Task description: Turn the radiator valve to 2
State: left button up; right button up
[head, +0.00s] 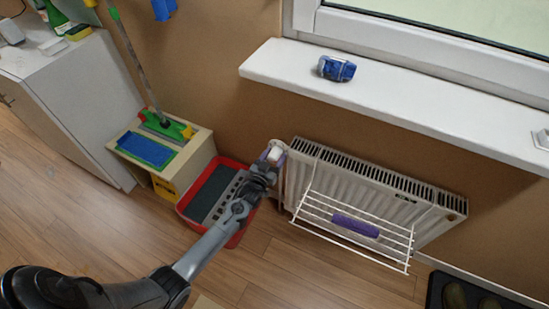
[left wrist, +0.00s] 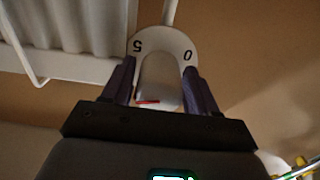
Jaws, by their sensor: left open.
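The radiator valve (head: 276,154) is a white knob at the left end of the white radiator (head: 380,190). In the left wrist view the knob (left wrist: 160,80) stands in front of a pale round dial plate (left wrist: 160,38) marked 5 and 0; the other numbers are hidden. A short red mark shows on the knob close to my gripper's palm. My left gripper (head: 270,164) is at the valve, and in the left wrist view its two dark fingers (left wrist: 160,84) stand on either side of the knob, open. Whether they touch it I cannot tell. My right gripper is not in view.
A white wire rack (head: 312,208) with a purple cloth (head: 355,225) hangs on the radiator's front. A red tray (head: 233,240) stands on the floor below my left arm. A white windowsill (head: 430,110) with a blue object (head: 337,69) juts out above.

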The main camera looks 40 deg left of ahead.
pick_arm(q)
jog(key=shift+c, duration=0.4)
jog(key=c, duration=0.7)
jog(key=shift+w, duration=0.1)
